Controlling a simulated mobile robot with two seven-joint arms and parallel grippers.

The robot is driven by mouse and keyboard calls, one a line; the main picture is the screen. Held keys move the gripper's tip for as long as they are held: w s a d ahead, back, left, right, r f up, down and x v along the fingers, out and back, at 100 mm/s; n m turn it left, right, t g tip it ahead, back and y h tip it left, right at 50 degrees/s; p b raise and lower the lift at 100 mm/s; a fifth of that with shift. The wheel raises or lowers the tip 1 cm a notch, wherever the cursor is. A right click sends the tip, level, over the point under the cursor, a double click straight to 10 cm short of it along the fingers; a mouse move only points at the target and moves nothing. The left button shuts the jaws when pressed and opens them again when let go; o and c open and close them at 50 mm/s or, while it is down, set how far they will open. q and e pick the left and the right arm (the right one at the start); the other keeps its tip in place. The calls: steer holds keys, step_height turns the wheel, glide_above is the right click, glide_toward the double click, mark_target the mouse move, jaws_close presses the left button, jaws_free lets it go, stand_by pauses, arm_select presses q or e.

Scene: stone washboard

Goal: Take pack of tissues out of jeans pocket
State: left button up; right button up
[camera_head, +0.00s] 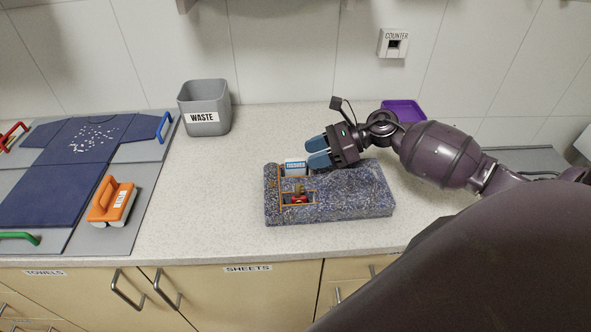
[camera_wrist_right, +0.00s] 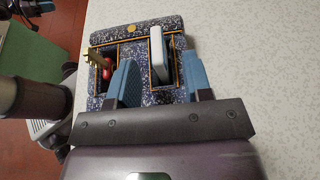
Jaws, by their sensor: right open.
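The jeans (camera_head: 350,196) are a folded, speckled dark-blue block lying on the counter, with two orange-edged pockets at its left end. The pack of tissues (camera_head: 295,168), white with a blue label, stands up out of the rear pocket. In the right wrist view the white pack (camera_wrist_right: 157,44) sticks up from one pocket. My right gripper (camera_head: 309,152) has blue fingers and is open, close to the pack. In its wrist view the fingers (camera_wrist_right: 160,58) lie on either side of the pack's line, with no visible grip on it.
The other pocket holds a red item with a brass-coloured part (camera_head: 299,197). A grey WASTE bin (camera_head: 206,108) stands behind left. A purple tray (camera_head: 404,109) is behind my right arm. A blue shirt on a grey folding board (camera_head: 150,150) and an orange brush (camera_head: 112,203) lie left.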

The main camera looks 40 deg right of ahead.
mark_target(298, 159)
steer(key=shift+w+a, duration=0.15)
steer(key=shift+a, duration=0.2)
steer(key=p+x, duration=0.1)
steer(key=x, duration=0.2)
steer(key=shift+a, duration=0.25)
steer(key=shift+w+a+f, duration=0.25)
steer(key=shift+a+f, duration=0.1)
steer(key=c, duration=0.8)
arm_select(q)
steer(key=shift+w+r, duration=0.3)
steer(key=shift+r, duration=0.65)
arm_select(e)
jaws_close()
